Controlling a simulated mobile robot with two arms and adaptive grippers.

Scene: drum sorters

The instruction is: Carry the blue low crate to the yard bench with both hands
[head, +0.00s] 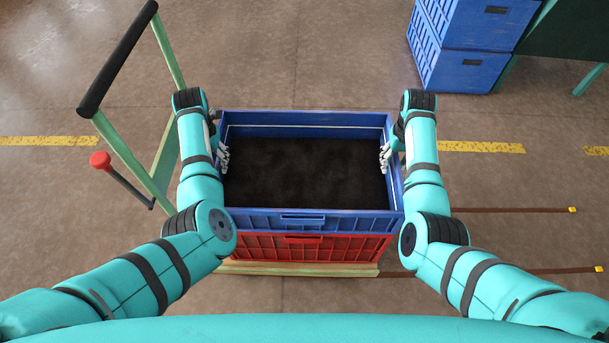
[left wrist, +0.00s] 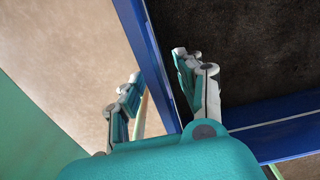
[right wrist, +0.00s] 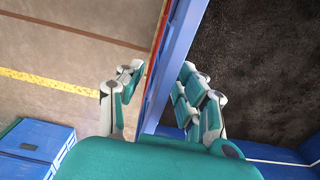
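The blue low crate (head: 304,221) sits level on a red crate (head: 310,246) in the head view. A dark, soil-like surface covers its inside. My left gripper (head: 218,152) is at its left side wall; in the left wrist view the open fingers (left wrist: 155,82) straddle the blue wall (left wrist: 150,58), one inside and one outside, with a gap outside. My right gripper (head: 390,153) is at the right side wall; in the right wrist view its open fingers (right wrist: 157,82) straddle that wall (right wrist: 178,55) likewise, with a gap outside. I cannot identify the yard bench with certainty.
The stack rests on a green trolley (head: 300,269) with a black-handled frame (head: 118,58) at left and a red-knobbed lever (head: 100,160). Stacked blue crates (head: 468,70) and a dark green structure (head: 567,30) stand upper right. Open floor lies beyond the crate.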

